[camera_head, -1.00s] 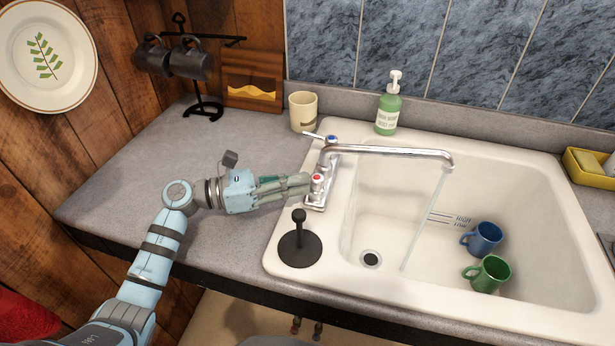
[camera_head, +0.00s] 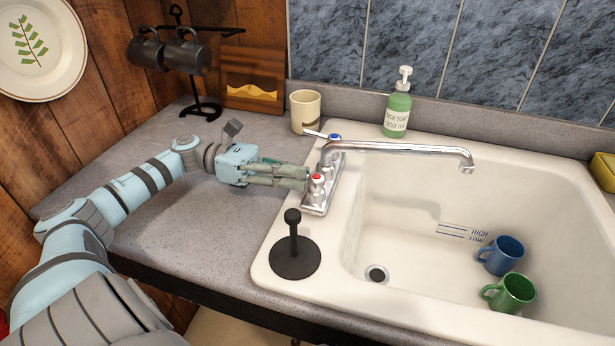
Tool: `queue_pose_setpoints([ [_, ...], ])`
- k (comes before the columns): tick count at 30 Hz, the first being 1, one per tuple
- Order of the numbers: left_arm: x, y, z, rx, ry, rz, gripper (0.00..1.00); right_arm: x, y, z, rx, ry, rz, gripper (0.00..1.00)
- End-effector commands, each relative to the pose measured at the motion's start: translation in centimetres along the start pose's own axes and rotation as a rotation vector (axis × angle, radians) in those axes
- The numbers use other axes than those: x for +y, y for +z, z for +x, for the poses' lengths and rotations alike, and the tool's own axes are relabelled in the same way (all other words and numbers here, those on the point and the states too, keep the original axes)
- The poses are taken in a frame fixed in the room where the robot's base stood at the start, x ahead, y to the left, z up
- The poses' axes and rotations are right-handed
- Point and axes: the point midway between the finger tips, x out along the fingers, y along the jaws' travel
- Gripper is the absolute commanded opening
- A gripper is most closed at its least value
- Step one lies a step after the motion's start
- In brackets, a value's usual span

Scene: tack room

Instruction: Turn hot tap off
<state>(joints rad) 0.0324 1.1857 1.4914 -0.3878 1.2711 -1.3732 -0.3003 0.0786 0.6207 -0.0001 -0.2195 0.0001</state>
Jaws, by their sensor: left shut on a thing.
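The hot tap (camera_head: 317,182), marked with a red cap, stands at the near end of the chrome faucet (camera_head: 400,149) on the sink's left rim. My left gripper (camera_head: 305,178) reaches in from the left and is shut on the hot tap's handle, which its fingers mostly hide. The cold tap (camera_head: 333,139), with a blue cap, is at the far end, its lever pointing left. No water stream shows under the spout. My right gripper is out of view.
A black plunger-like stand (camera_head: 294,255) is on the near left rim. A green soap bottle (camera_head: 397,108) and a beige cup (camera_head: 305,111) stand behind the faucet. Blue (camera_head: 505,256) and green (camera_head: 513,292) mugs lie in the basin. The counter (camera_head: 190,225) left of the sink is mostly clear.

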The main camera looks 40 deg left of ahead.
Motion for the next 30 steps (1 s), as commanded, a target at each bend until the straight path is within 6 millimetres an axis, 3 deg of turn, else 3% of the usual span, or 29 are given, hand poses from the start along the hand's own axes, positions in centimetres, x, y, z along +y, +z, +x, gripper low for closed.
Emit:
queue_pose_setpoints([
  [8,0.1,0.1,0.0,-0.001,0.000,0.001,0.00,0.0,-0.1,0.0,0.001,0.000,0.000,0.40],
  [9,0.1,0.1,0.1,-0.001,0.000,0.001,0.15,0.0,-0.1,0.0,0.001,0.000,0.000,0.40],
  [12,0.1,0.1,0.1,0.000,-0.001,0.001,0.31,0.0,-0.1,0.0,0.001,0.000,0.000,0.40],
  [22,0.1,0.0,-0.1,0.001,-0.003,-0.001,0.31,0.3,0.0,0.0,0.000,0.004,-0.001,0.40],
  [26,0.2,0.0,-2.1,0.003,0.000,-0.004,0.31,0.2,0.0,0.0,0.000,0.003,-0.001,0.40],
  [30,0.3,0.1,-6.1,0.001,0.003,-0.002,0.31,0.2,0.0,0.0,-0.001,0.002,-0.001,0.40],
])
